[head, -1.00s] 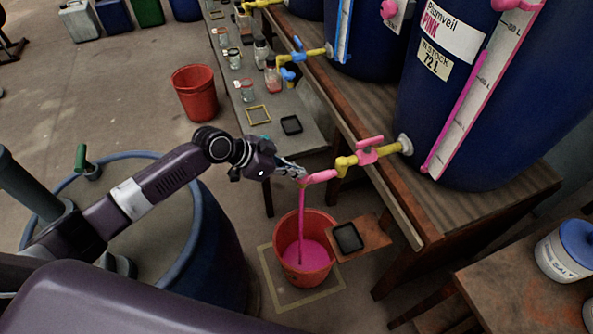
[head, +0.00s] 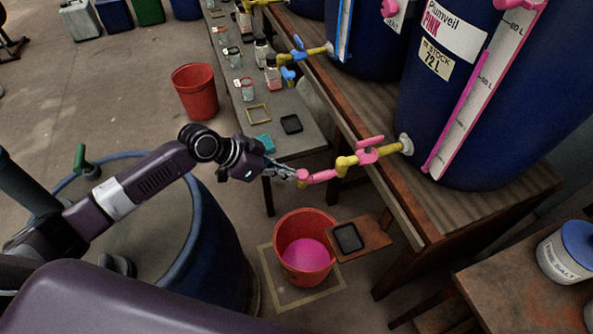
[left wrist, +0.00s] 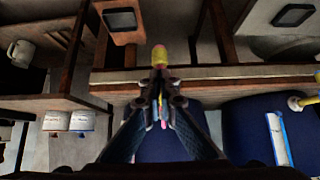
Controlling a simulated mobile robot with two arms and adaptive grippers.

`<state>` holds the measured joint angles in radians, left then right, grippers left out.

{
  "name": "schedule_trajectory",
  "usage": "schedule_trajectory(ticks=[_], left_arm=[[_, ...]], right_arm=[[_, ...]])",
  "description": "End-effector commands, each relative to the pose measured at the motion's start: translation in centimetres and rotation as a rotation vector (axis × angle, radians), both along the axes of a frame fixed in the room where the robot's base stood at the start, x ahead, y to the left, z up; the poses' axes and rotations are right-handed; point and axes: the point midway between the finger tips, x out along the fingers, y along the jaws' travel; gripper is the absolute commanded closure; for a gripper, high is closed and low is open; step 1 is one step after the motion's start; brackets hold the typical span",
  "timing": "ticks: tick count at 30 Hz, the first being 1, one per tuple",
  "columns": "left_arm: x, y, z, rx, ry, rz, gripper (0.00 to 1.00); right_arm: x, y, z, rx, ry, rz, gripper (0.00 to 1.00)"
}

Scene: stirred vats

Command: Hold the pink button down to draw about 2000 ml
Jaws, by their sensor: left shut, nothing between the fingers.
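The pink-stock vat (head: 470,110) is a large blue drum labelled Plumveil Pink, 72 L. Its yellow tap (head: 380,151) has a pink handle (head: 370,141) and ends in a pink spout (head: 322,176). The pink button (head: 302,175) appears to be at the spout's outer end. My left gripper (head: 290,175) is shut and empty, just left of that end; I cannot tell whether it touches. In the left wrist view the shut fingers (left wrist: 160,88) partly cover the spout (left wrist: 159,55). An orange-red bucket (head: 306,222) below holds pink liquid (head: 305,256). No stream falls. My right gripper is not in view.
A small wooden shelf (head: 372,240) with a black tray (head: 348,237) juts beside the bucket. The vat's wooden bench (head: 405,215) is close on the right. A large blue-rimmed tub (head: 192,240) stands left of the bucket. An empty-looking red bucket (head: 195,98) stands behind.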

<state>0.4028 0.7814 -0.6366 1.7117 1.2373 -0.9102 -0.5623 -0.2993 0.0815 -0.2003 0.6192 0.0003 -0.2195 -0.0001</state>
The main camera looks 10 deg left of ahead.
Motion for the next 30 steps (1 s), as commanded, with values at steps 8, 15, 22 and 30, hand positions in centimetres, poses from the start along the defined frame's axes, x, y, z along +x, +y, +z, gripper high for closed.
schedule_trajectory(ticks=[8,15,22,30], left_arm=[[-2.1,3.3,5.1,-0.007,-0.018,0.001,1.0],[-3.0,4.6,7.2,-0.013,-0.024,0.001,1.0],[-3.1,4.7,7.5,-0.016,-0.025,0.002,1.0],[-3.1,4.7,7.5,-0.016,-0.026,0.001,1.0]], right_arm=[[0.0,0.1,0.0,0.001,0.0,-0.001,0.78],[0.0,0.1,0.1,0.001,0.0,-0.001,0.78],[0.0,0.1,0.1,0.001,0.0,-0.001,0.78],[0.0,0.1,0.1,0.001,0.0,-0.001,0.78]])
